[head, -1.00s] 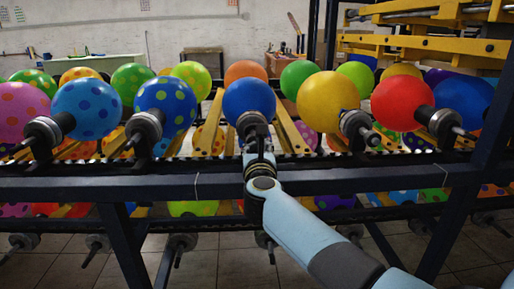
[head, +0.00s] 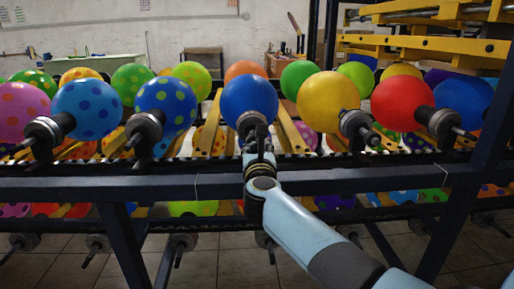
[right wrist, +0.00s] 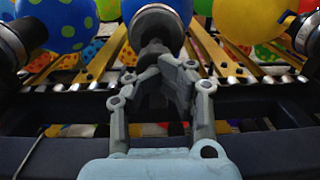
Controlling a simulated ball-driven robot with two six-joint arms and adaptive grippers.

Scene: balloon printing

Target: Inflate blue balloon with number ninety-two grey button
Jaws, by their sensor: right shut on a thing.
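A plain blue balloon (head: 249,95) sits mid-rack, mounted on a grey round nozzle (head: 251,119) that faces me. My right gripper (head: 258,143) is just in front of and below this nozzle. In the right wrist view, my right gripper (right wrist: 161,70) has its fingers closed at the small stem in front of the grey nozzle (right wrist: 157,24). The fingers hide most of the stem. No number ninety-two can be read on any part. My left gripper is not in view.
Several balloons stand in a row, among them a yellow one (head: 328,101) at right and a blue dotted one (head: 166,105) at left, each on a grey nozzle. A dark rack rail (head: 120,187) runs across below them. Yellow slats lie behind.

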